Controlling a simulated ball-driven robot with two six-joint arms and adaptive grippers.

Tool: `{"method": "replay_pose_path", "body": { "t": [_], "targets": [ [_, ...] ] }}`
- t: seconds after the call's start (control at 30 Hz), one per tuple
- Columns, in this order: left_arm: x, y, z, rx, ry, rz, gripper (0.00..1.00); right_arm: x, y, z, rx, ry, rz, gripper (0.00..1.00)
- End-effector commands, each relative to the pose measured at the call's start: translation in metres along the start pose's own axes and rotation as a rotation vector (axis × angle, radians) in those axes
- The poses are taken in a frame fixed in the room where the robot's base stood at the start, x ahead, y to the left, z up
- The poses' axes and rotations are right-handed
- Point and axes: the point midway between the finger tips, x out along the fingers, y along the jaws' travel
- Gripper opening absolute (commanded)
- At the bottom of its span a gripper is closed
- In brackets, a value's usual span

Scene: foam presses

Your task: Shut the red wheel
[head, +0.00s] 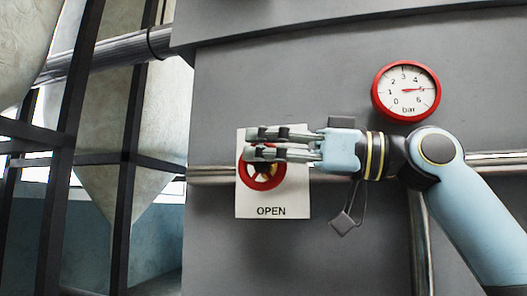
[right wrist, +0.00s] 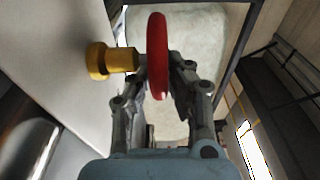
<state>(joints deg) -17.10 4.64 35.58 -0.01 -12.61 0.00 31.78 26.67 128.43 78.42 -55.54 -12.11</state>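The red wheel (head: 262,183) sits in front of a white plate (head: 297,190) marked "OPEN" on the grey press wall. In the right wrist view the wheel (right wrist: 157,40) shows edge-on, with a yellow stem (right wrist: 112,61) running to the wall. My right gripper (head: 257,143) reaches in from the right and covers the upper part of the wheel. In the right wrist view its fingers (right wrist: 159,72) lie on either side of the rim, drawn in close on it. The finger contact is partly hidden. My left gripper is not in view.
A round red-rimmed gauge (head: 406,91) in bar, its needle near 5, hangs above my right arm. A metal pipe (head: 212,175) runs along the wall behind the plate. A small grey tag (head: 342,223) hangs below my wrist. Dark frame posts (head: 127,190) stand at the left.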

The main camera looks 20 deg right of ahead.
Motion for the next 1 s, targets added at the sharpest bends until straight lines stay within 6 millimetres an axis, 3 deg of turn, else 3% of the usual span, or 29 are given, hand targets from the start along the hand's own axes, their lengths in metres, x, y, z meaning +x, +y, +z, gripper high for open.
{"method": "replay_pose_path", "body": {
  "t": [0.03,0.17,0.57,1.0],
  "targets": [
    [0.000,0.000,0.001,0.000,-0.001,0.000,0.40,0.000,0.000,-0.001,-0.001,0.002,0.001,0.19],
    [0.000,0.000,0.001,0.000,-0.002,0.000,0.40,0.000,0.000,-0.001,-0.001,0.001,0.001,0.36],
    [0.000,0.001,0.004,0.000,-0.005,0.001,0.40,-0.005,0.001,0.001,-0.003,-0.002,0.002,0.37],
    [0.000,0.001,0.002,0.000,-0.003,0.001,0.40,-0.052,0.001,0.001,-0.002,-0.009,0.004,0.37]
  ]
}}
